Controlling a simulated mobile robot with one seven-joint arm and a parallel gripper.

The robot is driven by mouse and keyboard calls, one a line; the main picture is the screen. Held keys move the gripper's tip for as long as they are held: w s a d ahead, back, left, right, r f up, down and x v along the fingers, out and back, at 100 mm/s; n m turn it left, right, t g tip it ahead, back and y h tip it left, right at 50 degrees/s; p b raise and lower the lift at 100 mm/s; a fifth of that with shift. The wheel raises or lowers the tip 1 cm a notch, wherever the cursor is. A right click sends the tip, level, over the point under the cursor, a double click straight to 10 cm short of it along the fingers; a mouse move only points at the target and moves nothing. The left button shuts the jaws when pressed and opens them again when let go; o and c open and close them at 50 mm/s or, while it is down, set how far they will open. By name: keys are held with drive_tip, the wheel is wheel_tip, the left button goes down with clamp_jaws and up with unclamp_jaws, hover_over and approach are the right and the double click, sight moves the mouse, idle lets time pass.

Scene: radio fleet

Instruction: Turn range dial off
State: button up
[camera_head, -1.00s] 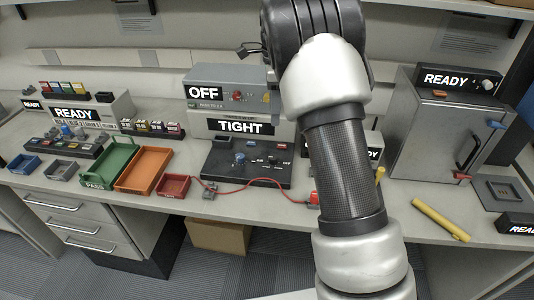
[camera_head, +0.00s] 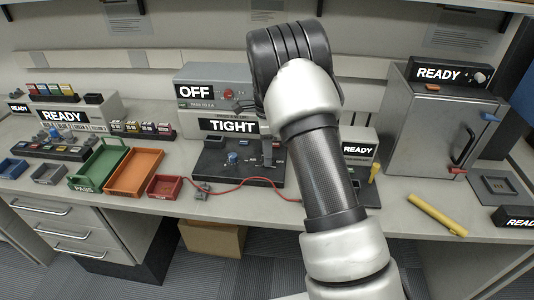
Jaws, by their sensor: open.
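The black panel (camera_head: 212,170) stands on the bench under the grey unit that reads OFF (camera_head: 195,92) and TIGHT (camera_head: 234,126). A blue knob (camera_head: 232,158) is on its left half. Small white markings lie to the knob's right, where I take the range dial to be; the dial itself is mostly covered and its setting is not readable.
A red cable (camera_head: 240,184) runs along the bench in front of the panel. Green (camera_head: 88,182) and orange (camera_head: 118,188) trays stand left. A grey cabinet (camera_head: 412,130) and a yellow bar (camera_head: 437,214) are right. My arm covers the bench just right of the panel.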

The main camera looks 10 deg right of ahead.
drive_tip(key=shift+f, duration=0.15)
clamp_jaws()
drive_tip(key=c, duration=1.1)
unclamp_jaws()
